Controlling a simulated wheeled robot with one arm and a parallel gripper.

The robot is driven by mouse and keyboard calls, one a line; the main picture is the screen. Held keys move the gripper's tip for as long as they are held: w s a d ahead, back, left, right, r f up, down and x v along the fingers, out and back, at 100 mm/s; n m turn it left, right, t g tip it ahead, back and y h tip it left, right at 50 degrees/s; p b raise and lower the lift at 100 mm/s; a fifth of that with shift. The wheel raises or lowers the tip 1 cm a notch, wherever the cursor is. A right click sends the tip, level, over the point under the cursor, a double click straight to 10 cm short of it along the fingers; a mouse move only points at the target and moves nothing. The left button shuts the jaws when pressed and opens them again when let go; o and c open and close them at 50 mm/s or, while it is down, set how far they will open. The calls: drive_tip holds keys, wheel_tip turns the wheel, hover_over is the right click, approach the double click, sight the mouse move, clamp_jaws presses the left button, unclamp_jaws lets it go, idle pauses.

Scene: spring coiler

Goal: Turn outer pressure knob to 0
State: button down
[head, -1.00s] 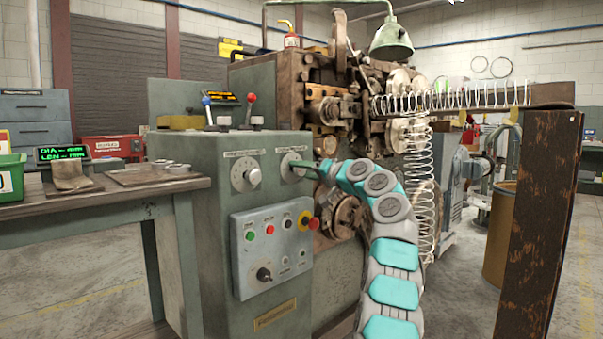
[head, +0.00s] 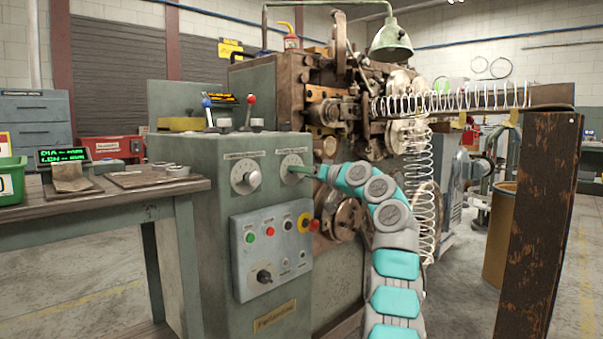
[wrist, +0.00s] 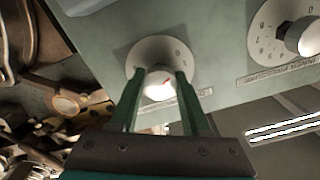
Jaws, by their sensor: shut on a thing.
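The outer pressure knob, on the upper right of the grey-green control cabinet, has a round pale dial (head: 291,166) in the head view. My gripper (wrist: 160,78) is shut on this knob, one finger on each side. In the head view my gripper (head: 298,169) reaches the dial from the right and covers part of it. The fingers hide part of the dial's scale, and I cannot read the pointer's number.
A second dial knob (head: 246,179) is left of it, also at the upper right of the wrist view (wrist: 303,37). Below is a button panel (head: 272,245). Coiler machinery (head: 345,110) stands behind, and a rusty post (head: 538,220) is at right.

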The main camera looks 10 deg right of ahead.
drive_tip(key=shift+c, duration=1.8)
unclamp_jaws()
drive_tip(key=b+v, duration=0.1)
drive_tip(key=v, duration=0.6)
drive_tip(key=shift+s+d+b, duration=0.2)
drive_tip(key=shift+s+b, duration=0.1)
drive_tip(key=shift+b, duration=0.1)
